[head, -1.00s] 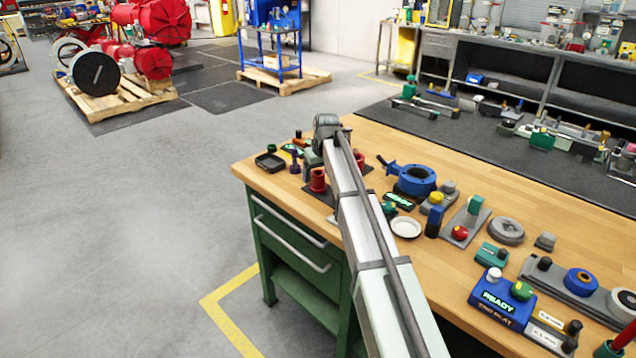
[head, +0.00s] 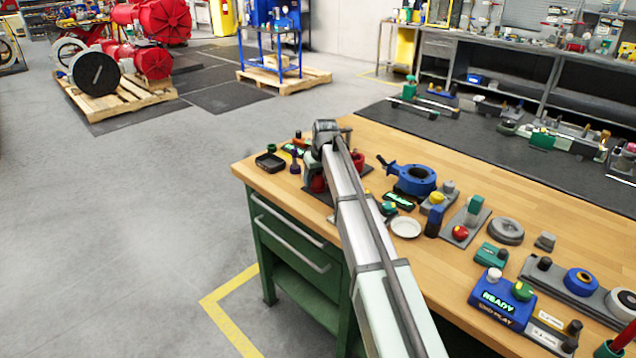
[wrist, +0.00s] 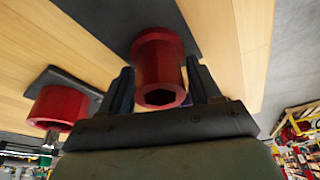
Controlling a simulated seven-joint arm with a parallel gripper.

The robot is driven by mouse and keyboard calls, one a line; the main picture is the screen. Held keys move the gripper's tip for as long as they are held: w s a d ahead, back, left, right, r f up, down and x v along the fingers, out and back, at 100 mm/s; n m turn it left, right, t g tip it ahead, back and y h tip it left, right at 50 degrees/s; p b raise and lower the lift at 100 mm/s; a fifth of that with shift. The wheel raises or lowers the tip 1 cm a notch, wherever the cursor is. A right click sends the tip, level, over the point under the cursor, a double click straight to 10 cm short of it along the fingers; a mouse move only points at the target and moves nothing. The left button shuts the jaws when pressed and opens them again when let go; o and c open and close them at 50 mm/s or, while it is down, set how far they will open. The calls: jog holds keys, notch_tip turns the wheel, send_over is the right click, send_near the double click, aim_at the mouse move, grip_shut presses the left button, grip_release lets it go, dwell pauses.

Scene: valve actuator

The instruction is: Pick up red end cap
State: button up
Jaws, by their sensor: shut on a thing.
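A red end cap (wrist: 157,58), a flanged cylinder with a hexagonal opening facing the camera, sits between my gripper's two dark fingers in the wrist view. My gripper (wrist: 161,78) is shut on this cap. A second, wider red part (wrist: 57,106) stands to the left, apart from the fingers. In the head view, a red cap (head: 318,184) shows partly below my wrist and another red part (head: 357,161) shows just right of my arm. My fingers are hidden there. I cannot tell whether the held cap is clear of the dark mat below it.
A blue ring-shaped valve part (head: 413,180) and a white dish (head: 406,227) lie to the right.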

jog(key=shift+r, duration=0.1)
notch_tip(320, 180, up, 10)
jog(key=w+d+r, duration=0.2)
jog(key=w+d, duration=0.1)
jog(key=d, duration=0.1)
jog(key=w+d+r, duration=0.1)
jog(key=w+d, duration=0.3)
jog(key=w+d+r, duration=0.2)
jog(key=w+d, duration=0.2)
jog(key=d, duration=0.1)
jog(key=shift+r, duration=0.35)
jog(key=shift+f, duration=0.1)
jog(key=shift+f, duration=2.8)
